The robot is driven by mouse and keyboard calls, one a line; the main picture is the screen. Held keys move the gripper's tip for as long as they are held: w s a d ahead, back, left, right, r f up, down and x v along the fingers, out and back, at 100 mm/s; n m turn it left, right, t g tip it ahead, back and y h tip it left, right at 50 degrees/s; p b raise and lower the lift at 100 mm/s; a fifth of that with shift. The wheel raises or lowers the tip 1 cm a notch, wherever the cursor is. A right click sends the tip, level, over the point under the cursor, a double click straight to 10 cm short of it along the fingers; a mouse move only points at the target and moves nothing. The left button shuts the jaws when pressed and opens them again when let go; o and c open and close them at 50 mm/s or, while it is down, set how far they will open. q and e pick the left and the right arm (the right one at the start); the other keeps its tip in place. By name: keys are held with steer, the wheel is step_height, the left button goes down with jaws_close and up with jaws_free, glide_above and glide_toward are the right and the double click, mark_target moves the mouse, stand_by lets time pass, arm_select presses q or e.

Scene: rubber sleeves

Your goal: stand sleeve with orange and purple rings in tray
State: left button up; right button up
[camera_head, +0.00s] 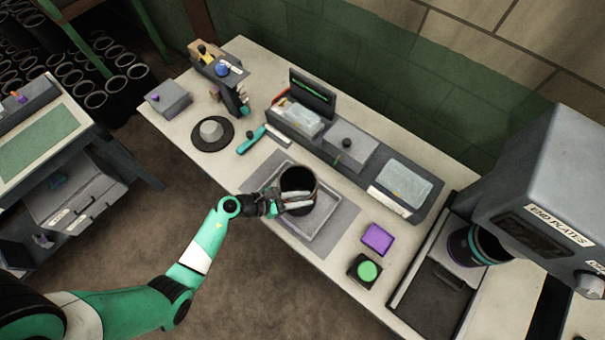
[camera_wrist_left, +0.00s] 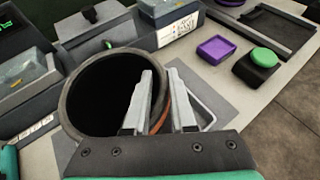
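A dark, hollow sleeve (camera_head: 298,181) is upright over the grey tray (camera_head: 325,222) in the head view; I cannot tell whether its base touches the tray floor. The left wrist view shows its wide round mouth (camera_wrist_left: 105,88) and an orange band (camera_wrist_left: 165,112) on its near side. A purple ring on it is not visible. My left gripper (camera_head: 296,202) is at this sleeve's near rim, one finger over the mouth and one outside the wall. In the left wrist view the fingers (camera_wrist_left: 161,100) stand apart with a visible gap. My right gripper is not in view.
A second dark sleeve (camera_head: 477,245) with purple and teal bands is at the end-plates machine (camera_head: 545,190) on the right. A purple block (camera_head: 377,238) and green button (camera_head: 367,271) are right of the tray. Grey bins (camera_head: 345,146) line the back; a black disc (camera_head: 212,134) is left.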

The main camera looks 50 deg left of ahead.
arm_select(q)
steer(key=o, duration=0.4)
steer(key=shift+r, duration=0.1)
steer(key=p+v, duration=0.2)
steer(key=v, duration=1)
